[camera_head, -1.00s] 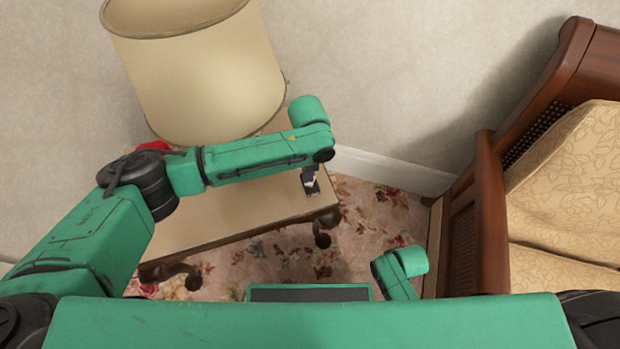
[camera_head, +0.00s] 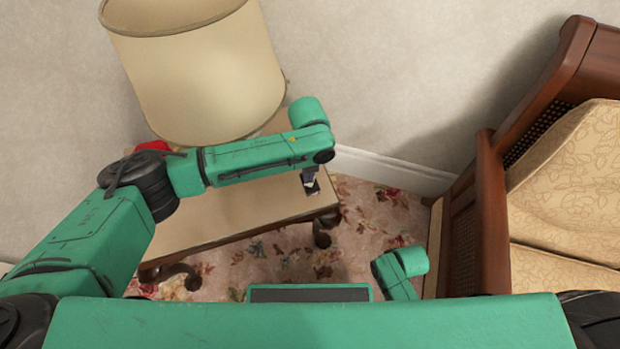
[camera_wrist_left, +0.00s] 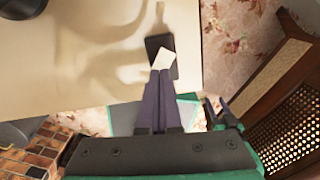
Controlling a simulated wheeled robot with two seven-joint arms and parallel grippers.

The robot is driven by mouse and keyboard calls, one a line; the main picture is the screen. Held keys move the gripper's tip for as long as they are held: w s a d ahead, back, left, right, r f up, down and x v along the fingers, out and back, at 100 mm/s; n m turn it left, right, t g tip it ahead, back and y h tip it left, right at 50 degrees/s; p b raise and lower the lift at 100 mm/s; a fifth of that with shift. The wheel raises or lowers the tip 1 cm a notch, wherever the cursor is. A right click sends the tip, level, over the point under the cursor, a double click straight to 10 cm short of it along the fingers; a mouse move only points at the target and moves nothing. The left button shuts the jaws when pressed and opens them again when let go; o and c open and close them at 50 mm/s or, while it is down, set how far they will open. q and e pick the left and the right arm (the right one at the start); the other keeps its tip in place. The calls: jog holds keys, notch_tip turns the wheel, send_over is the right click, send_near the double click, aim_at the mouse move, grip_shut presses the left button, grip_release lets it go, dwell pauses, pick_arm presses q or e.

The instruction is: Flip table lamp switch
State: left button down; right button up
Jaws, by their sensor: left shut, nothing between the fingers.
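The table lamp (camera_head: 195,75), with a large cream shade, stands on the side table (camera_head: 215,212) in the head view. Its base is mostly hidden by the shade and my left arm. A small dark switch box (camera_wrist_left: 158,45) with a cord lies near the table edge in the left wrist view. It also shows in the head view (camera_head: 313,189). My left gripper (camera_wrist_left: 164,76) is shut and empty, its tips at the near side of the box. A pale square piece lies right at the tips; I cannot tell whether they touch it.
A red object (camera_head: 153,146) is partly hidden behind my left arm. A wooden armchair (camera_head: 565,190) with patterned cushions stands at the right. Floral carpet (camera_head: 370,215) lies between it and the table. The wall is behind the lamp.

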pick_arm(q)
jog(key=shift+f+b, duration=0.35)
jog(key=shift+f, duration=0.35)
pick_arm(e)
jog(key=shift+f, duration=0.35)
jog(key=shift+r, duration=0.1)
pick_arm(q)
jog(key=shift+s, duration=0.1)
jog(key=shift+r, duration=0.2)
jog(key=shift+r+p, duration=0.9)
jog(key=shift+p, duration=0.35)
jog(key=shift+r+p, duration=0.7)
jog(key=shift+p, duration=0.1)
jog(key=shift+r+p, duration=0.9)
jog(key=shift+p, duration=0.1)
jog(key=shift+r+p, duration=0.85)
jog(key=shift+p, duration=0.05)
pick_arm(e)
jog(key=s+d+f, duration=0.1)
jog(key=s+f, duration=0.1)
jog(key=s, duration=0.4)
jog(key=s+d+f, duration=0.2)
jog(key=s+f, duration=0.1)
jog(key=s, duration=0.3)
jog(key=shift+s+n, duration=0.15)
jog(key=shift+n, duration=0.15)
